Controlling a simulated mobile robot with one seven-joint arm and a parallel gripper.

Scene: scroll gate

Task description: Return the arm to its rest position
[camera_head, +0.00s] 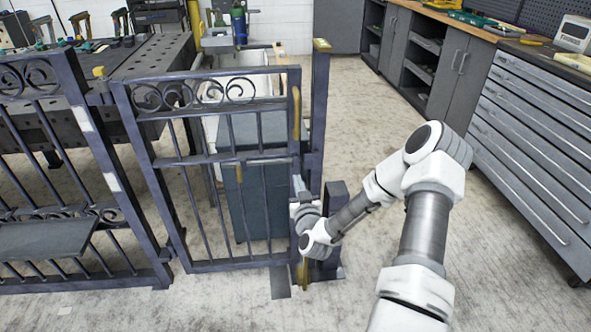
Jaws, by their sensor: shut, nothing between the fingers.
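My arm reaches in from the lower right. My gripper (300,190) is small and partly hidden by my wrist. It is shut, with nothing seen in it. It is at the right edge of the dark metal scroll gate (225,159), close to the latch side; I cannot tell whether it touches the gate. The gate stands upright near the dark post (319,110) on its right. A yellow vertical piece (296,112) is on the gate's right edge.
A fixed fence section (100,150) is on the left. A short dark post (336,200) stands behind my wrist. Grey drawers (530,140) and cabinets (460,80) line the right. A perforated work table (150,60) is behind the fence. The floor between post and cabinets is clear.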

